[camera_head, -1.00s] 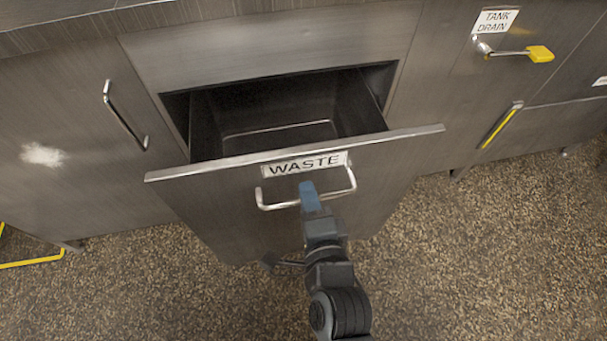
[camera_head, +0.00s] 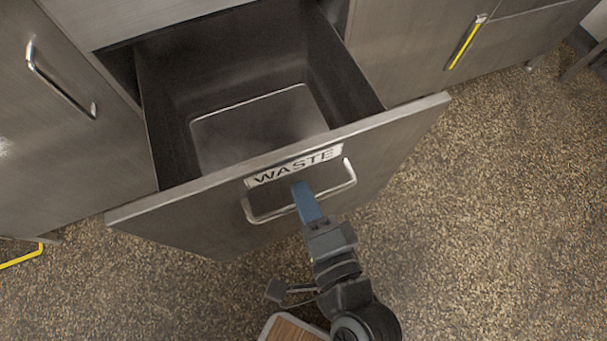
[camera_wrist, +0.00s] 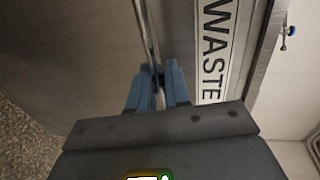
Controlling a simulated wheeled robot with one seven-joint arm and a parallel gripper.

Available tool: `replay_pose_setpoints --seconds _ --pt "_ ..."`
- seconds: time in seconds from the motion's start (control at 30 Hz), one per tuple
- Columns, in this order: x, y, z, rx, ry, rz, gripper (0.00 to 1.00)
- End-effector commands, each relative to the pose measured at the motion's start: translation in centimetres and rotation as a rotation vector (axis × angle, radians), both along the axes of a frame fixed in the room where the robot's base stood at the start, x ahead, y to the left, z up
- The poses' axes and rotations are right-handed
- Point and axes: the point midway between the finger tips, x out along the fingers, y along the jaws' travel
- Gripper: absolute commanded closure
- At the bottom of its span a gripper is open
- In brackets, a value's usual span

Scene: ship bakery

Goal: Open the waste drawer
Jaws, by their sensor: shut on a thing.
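The waste drawer (camera_head: 400,135) stands well out from the metal cabinet, and its empty-looking inside shows from above. A white WASTE label (camera_head: 293,166) is near the top of its front. Below the label is a silver bar handle (camera_head: 343,186). My gripper (camera_head: 301,190) has its blue fingers shut on the middle of the handle. The wrist view shows the blue fingers (camera_wrist: 158,78) on both sides of the handle bar (camera_wrist: 148,35), beside the label (camera_wrist: 213,50).
A cabinet door with a silver handle (camera_head: 60,82) is left of the drawer. A yellow handle (camera_head: 467,42) is on the right cabinet. A yellow frame (camera_head: 20,258) stands at the left edge. The speckled floor (camera_head: 500,220) is clear at right.

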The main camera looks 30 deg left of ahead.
Motion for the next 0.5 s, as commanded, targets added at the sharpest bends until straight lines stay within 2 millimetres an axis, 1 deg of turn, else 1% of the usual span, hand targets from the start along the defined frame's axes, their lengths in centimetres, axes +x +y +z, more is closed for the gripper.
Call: replay_pose_setpoints --seconds 0.07,0.1,0.2,0.5 --pt "0.04 -0.02 -0.06 -0.001 0.0 -0.001 1.0" --pt "0.03 -0.02 -0.07 -0.001 0.0 -0.001 0.79" --pt "0.04 -0.01 -0.05 -0.001 0.0 -0.001 0.71" --pt "-0.25 -0.28 0.01 0.0 0.001 0.0 0.71"
